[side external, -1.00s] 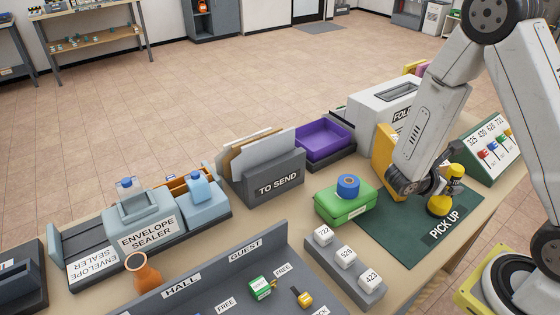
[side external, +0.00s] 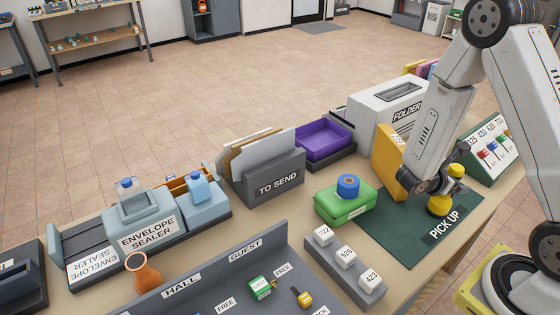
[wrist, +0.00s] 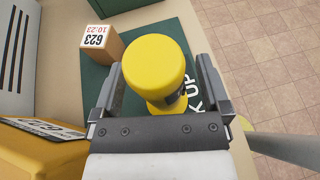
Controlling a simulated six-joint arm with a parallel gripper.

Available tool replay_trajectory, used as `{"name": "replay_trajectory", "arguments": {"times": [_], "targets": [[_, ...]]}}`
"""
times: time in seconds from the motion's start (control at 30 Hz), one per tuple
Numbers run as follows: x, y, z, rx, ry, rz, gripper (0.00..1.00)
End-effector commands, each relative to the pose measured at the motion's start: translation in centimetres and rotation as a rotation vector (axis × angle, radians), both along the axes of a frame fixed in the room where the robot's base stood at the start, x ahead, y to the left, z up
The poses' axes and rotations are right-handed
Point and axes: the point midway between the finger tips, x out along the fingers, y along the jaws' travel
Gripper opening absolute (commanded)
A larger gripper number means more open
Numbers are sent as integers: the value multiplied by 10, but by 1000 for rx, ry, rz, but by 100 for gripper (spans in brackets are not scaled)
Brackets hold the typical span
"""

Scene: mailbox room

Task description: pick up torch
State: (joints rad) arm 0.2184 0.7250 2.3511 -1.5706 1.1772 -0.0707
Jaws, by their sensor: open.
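The torch (side external: 440,205) is yellow with a dark band and stands on the green mat (side external: 395,232) marked PICK UP. In the wrist view the torch (wrist: 155,65) shows its round yellow top, with a yellow lower part below it. My gripper (wrist: 158,80) is open, with one finger on each side of the torch. Narrow gaps seem to show beside it. In the side view my gripper (side external: 450,187) is at the torch and hides its middle; whether they touch cannot be told there.
A large yellow parcel (side external: 386,150) stands left of my arm. A brown box labelled 623 (wrist: 101,43) is near the torch. A green case (side external: 340,203) with a blue roll (side external: 348,185) lies left of the mat. The front part of the mat is clear.

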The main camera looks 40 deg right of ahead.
Motion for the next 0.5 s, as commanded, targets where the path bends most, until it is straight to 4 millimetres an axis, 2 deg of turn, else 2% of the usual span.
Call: {"name": "replay_trajectory", "arguments": {"times": [0.03, 0.3, 0.33, 0.5], "targets": [[0, 0, 0, 0, 0, 0, 93], [0, 0, 0, 0, 0, 0, 7], [0, 0, 0, 0, 0, 0, 0], [0, 0, 0, 0, 0, 0, 0]]}}
